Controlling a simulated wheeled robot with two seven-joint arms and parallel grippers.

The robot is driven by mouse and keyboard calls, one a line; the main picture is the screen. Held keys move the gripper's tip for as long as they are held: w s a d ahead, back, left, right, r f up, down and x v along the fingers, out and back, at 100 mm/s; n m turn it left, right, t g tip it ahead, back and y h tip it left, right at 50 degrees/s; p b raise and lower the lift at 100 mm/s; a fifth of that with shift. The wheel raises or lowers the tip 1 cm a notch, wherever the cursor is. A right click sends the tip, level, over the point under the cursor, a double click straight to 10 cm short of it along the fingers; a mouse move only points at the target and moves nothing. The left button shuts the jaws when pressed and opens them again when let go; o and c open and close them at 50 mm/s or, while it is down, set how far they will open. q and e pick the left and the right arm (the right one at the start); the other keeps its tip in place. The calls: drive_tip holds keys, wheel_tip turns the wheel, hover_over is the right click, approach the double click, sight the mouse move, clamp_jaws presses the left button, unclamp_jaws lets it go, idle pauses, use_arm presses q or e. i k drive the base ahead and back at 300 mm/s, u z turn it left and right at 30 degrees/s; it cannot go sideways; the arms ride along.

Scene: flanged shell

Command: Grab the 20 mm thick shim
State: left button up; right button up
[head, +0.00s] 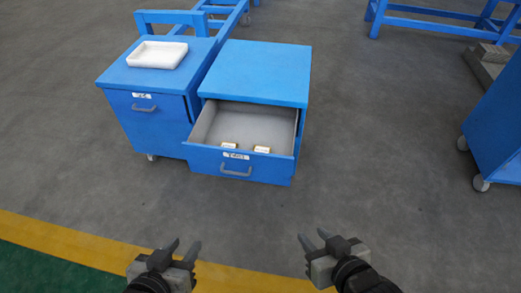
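Two small shims lie in the open drawer (210,125) of the right blue cabinet, near the drawer's front wall. The left shim (229,145) and the right shim (262,149) look whitish with a yellow-brown edge. Their thickness markings are too small to read, so I cannot tell which is 20 mm. My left gripper (183,247) is open and empty at the bottom of the view. My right gripper (313,239) is also open and empty, to its right. Both are well apart from the drawer.
The drawer is pulled out from under the blue cabinet top (258,72). A second blue cabinet (150,120) with a shut drawer stands left, bearing a white tray (158,55). A blue wheeled unit (497,125) stands far right. Grey floor (380,140) between is clear.

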sight(265, 149)
drive_tip(key=z, duration=1.95)
drive_tip(key=i, duration=1.7)
drive_tip(key=u, duration=3.75)
drive_tip(key=i, duration=0.5)
drive_tip(key=u, duration=0.05)
